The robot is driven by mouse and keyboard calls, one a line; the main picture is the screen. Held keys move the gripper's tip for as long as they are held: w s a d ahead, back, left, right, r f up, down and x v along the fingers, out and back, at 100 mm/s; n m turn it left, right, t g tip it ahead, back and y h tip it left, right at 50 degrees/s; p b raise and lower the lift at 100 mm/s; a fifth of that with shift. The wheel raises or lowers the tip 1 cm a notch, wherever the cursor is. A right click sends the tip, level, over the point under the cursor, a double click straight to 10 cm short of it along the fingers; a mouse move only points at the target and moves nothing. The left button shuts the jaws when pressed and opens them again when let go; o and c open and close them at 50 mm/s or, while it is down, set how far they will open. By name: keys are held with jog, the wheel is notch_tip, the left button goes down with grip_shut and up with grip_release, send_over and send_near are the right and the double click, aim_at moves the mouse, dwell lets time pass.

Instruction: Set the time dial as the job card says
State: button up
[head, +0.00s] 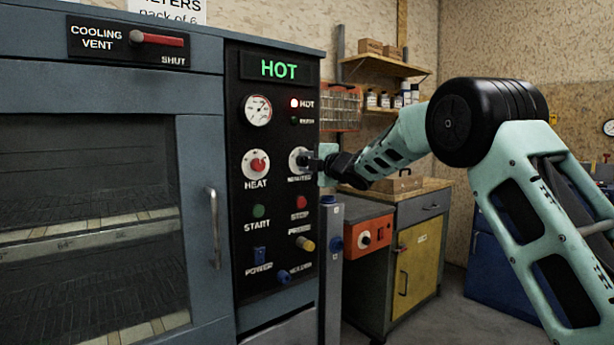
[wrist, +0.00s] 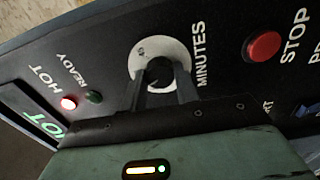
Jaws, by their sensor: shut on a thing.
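The time dial (head: 298,159), marked MINUTES, is a white disc with a dark knob on the black control panel (head: 240,180). My gripper (head: 314,163) reaches it from the right in the head view. In the wrist view the two dark fingers of my gripper (wrist: 163,85) are shut on the knob of the time dial (wrist: 144,55). The fingers hide part of the disc, and only one small number shows at its upper left. The dial's setting cannot be read. No job card can be made out.
The HEAT dial (head: 256,165) with a red centre is left of the time dial. The red STOP button (head: 301,202) and green START button (head: 259,211) are below. The display (head: 278,68) reads HOT, and the red HOT lamp (head: 294,103) is lit. An orange box (head: 368,238) stands right of the oven.

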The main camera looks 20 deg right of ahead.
jog(key=n+b, duration=0.4)
jog(key=shift+f, duration=0.3)
jog(key=shift+r+n+b, duration=0.1)
jog(key=shift+n+b, duration=0.85)
jog(key=shift+n, duration=0.65)
jog(key=o, duration=1)
jog(key=shift+r, duration=0.1)
jog(key=b+v, duration=0.1)
jog(key=v, duration=1.6)
jog(key=shift+s+b, duration=0.2)
jog(key=shift+b, duration=0.1)
jog(key=shift+d, duration=0.1)
